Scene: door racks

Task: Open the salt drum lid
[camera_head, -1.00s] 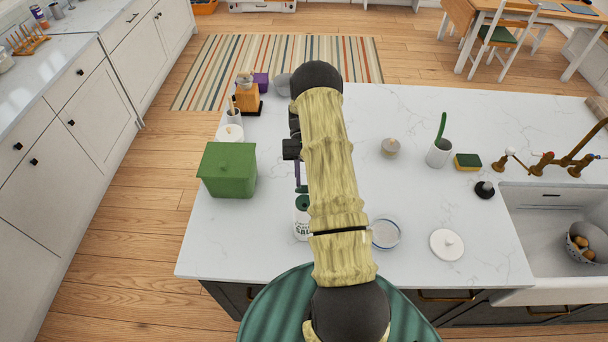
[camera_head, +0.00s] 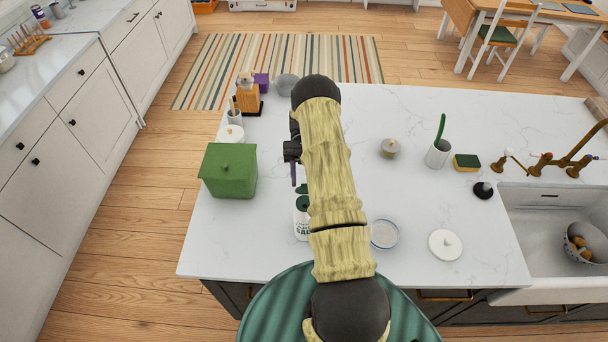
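The salt drum (camera_head: 302,229) is a white container with dark lettering and a dark green top, upright on the counter and partly hidden behind my arm. A second small green piece (camera_head: 302,188) shows just beyond its top; it looks like the lid, raised, but my arm covers part of it. My gripper (camera_head: 295,178) is above and just beyond the drum, mostly hidden by my arm. One purplish finger shows near the green piece. Whether it touches it, and whether the fingers are open, cannot be seen.
A green lidded box (camera_head: 228,172) stands left of the drum. A glass bowl (camera_head: 384,233) and a white round lid (camera_head: 445,245) lie to the right. A small lidded jar (camera_head: 390,148), a white cup (camera_head: 438,153) and a sink (camera_head: 550,230) are farther right.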

